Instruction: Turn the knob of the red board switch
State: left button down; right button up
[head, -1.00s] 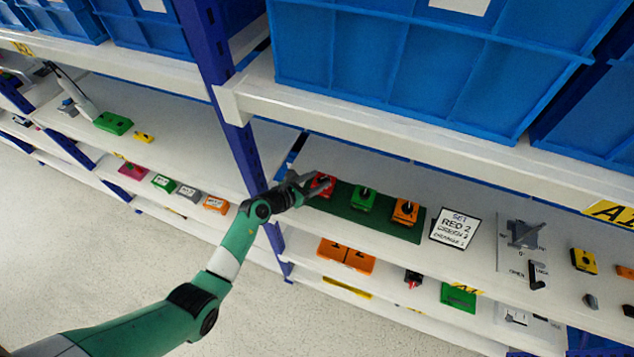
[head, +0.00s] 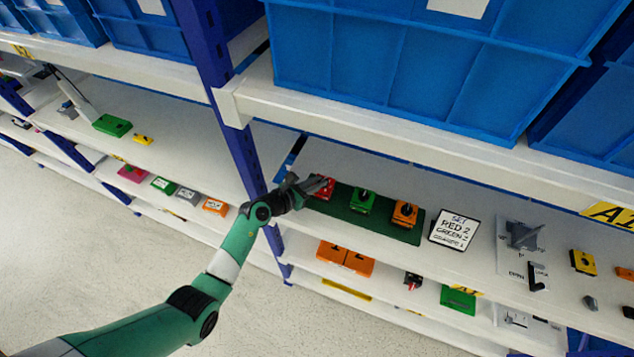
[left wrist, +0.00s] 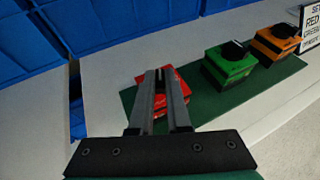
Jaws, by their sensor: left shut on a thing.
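The red switch (head: 326,184) stands at the left end of a dark green board (head: 340,208) on the shelf. It also shows in the left wrist view (left wrist: 178,76), partly behind the fingers. My left gripper (head: 318,184) reaches it from the left. In the left wrist view the fingers (left wrist: 160,76) are close together over the switch, shut on its knob, which they mostly hide. The knob's angle cannot be made out. My right gripper is not in view.
A green switch (head: 362,200) and an orange switch (head: 405,213) with black knobs stand to the right on the board. A sign (head: 455,229) reading "SET RED 2" stands beyond them. A blue upright post (head: 240,150) is close to my left arm. Blue bins (head: 430,70) sit above.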

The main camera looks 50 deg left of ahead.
pick_arm(q)
jog(key=shift+a, duration=0.15)
dwell(0.8)
jog(key=c, duration=1)
grip_release()
jog(key=shift+a, duration=0.15)
jog(key=shift+o, duration=1.2)
jog(key=shift+s, duration=0.15)
jog(key=shift+s+r+p, duration=0.25)
jog(key=shift+s+p, duration=0.05)
jog(key=p+v, duration=0.2)
jog(key=v, duration=0.8)
jog(key=shift+s+p, duration=0.35)
jog(key=shift+p, duration=0.05)
jog(key=shift+r, duration=0.1)
